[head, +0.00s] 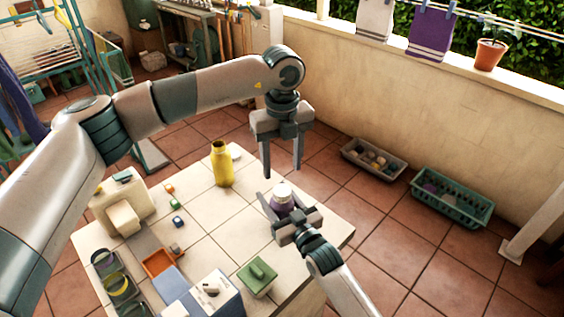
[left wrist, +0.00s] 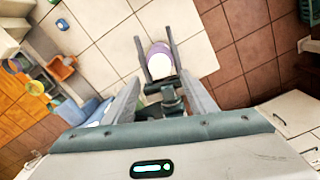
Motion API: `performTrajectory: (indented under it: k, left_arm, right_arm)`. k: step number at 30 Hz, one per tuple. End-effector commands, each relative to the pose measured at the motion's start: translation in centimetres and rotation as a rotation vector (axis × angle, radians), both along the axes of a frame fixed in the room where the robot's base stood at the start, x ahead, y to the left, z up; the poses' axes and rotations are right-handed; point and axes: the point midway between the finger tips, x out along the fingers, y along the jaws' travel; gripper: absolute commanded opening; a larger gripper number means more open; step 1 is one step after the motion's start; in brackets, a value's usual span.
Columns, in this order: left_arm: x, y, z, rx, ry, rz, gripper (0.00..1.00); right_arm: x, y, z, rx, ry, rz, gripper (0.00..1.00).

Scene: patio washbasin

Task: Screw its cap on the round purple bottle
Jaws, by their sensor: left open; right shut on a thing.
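The round purple bottle (head: 281,203) stands on the tiled table near its right edge, with a pale, whitish top (head: 283,188). From above in the left wrist view, the purple bottle (left wrist: 152,49) shows a white round top (left wrist: 158,67). I cannot tell whether this top is the cap. My right gripper (head: 281,199) is shut on the bottle, one finger on each side. My left gripper (head: 282,174) is open and empty, pointing down above the bottle and apart from it.
A yellow bottle (head: 221,166) stands left of the purple one. Several small coloured blocks, an orange tray (head: 158,263), a green-lidded box (head: 257,276) and a blue-and-white box (head: 217,293) are on the table. The table's middle is clear. Crates (head: 451,199) lie on the floor at right.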

Motion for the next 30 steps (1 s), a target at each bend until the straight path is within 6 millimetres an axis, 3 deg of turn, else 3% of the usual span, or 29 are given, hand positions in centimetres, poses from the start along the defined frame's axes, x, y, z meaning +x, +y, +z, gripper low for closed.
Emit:
performTrajectory:
  k: [8,21,30]
  left_arm:
    - [0.0,0.0,-1.5,0.001,0.003,-0.001,0.52]
    - [0.0,0.0,-6.8,0.001,0.003,-0.001,0.52]
    - [0.0,0.0,-8.0,0.000,0.000,0.000,0.52]
  right_arm:
    - [0.0,0.0,0.0,0.001,0.000,0.000,0.00]
    - [0.0,0.0,0.0,0.001,0.000,0.000,0.00]
    - [0.0,0.0,0.0,0.001,0.000,0.000,0.00]
